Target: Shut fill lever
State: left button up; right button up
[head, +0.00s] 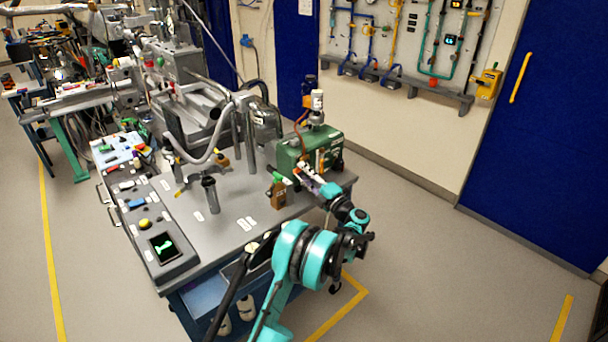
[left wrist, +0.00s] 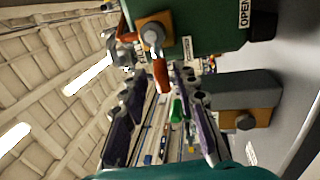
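The green box (head: 308,150) stands at the right end of the grey bench, and it fills the top of the left wrist view (left wrist: 195,22). An orange lever (left wrist: 161,76) hangs from a silver hub on an orange-brown block at the box's face. A white label reading OPEN (left wrist: 245,13) is on the box. My left gripper (head: 313,178) is at the box's front. In the left wrist view its fingers (left wrist: 157,85) are apart, with the lever between them. I cannot tell whether either finger touches it. My right gripper is not in view.
Metal pipes rise behind. The floor to the right (head: 430,260) is clear.

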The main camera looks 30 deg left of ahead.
pick_arm(q)
jog(key=shift+d, duration=0.15)
jog(key=v, duration=1.1)
jog(key=shift+s+d+f, duration=0.15)
jog(key=shift+s+d, duration=0.05)
jog(key=shift+d, duration=0.1)
